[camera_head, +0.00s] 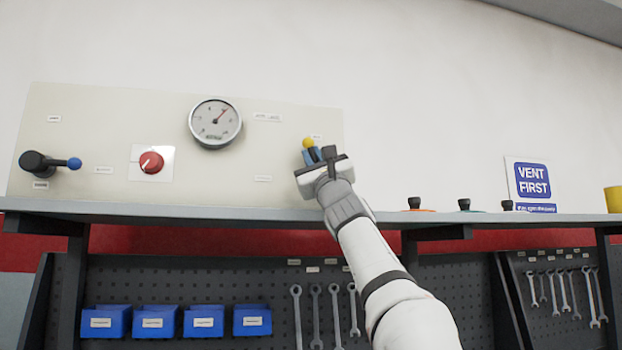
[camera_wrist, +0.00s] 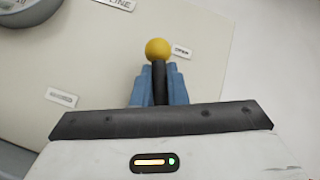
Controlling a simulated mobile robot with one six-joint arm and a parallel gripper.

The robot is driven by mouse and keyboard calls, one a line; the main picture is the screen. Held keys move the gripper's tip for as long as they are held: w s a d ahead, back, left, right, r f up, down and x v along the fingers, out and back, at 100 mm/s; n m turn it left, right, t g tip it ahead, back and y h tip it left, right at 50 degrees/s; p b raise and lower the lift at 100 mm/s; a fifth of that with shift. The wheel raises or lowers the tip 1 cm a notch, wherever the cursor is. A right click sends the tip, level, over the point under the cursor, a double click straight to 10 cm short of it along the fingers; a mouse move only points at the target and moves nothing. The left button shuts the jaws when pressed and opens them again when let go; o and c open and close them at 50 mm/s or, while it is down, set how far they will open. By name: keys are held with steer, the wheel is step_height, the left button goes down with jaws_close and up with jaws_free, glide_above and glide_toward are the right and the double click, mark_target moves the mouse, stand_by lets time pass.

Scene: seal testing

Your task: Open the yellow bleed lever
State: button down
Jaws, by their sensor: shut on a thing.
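The yellow bleed lever has a yellow ball knob (camera_head: 308,142) on a dark stem, at the right end of the cream panel (camera_head: 80,120). In the wrist view the knob (camera_wrist: 158,49) stands beyond the fingertips, with the black stem (camera_wrist: 160,82) running down between the fingers. My gripper (camera_head: 314,156) has blue fingers and is at the lever. In the wrist view my gripper (camera_wrist: 159,85) is shut on the stem just below the knob. The lever's base is hidden behind the fingers and gripper body.
The panel also carries a round gauge (camera_head: 215,122), a red knob (camera_head: 151,162) and a blue-tipped lever (camera_head: 73,163). A shelf (camera_head: 240,212) runs below it. A "VENT FIRST" sign (camera_head: 532,180) and a yellow container (camera_head: 613,199) are at right. Blue bins (camera_head: 154,321) hang below.

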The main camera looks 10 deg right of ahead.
steer(key=shift+d+r+m+t+h+b, duration=0.15)
steer(key=shift+d+m+h+b, duration=0.1)
steer(key=shift+m+h+b, duration=1.05)
steer(key=shift+d+m+t+h+b, duration=0.2)
steer(key=shift+m+h+b, duration=0.5)
steer(key=shift+m+h, duration=1.2)
steer(key=m+h, duration=0.2)
steer(key=shift+w+d+m, duration=0.15)
steer(key=shift+d+m, duration=0.1)
steer(key=shift+m, duration=0.05)
steer(key=shift+d+m+h, duration=0.1)
steer(key=shift+m+h, duration=0.3)
steer(key=shift+m, duration=0.1)
steer(key=shift+d+m+g+h, duration=0.1)
steer(key=shift+m+g+h, duration=0.3)
steer(key=shift+g+h, duration=0.15)
steer(key=c, duration=1.5)
jaws_free()
steer(key=shift+o, duration=0.2)
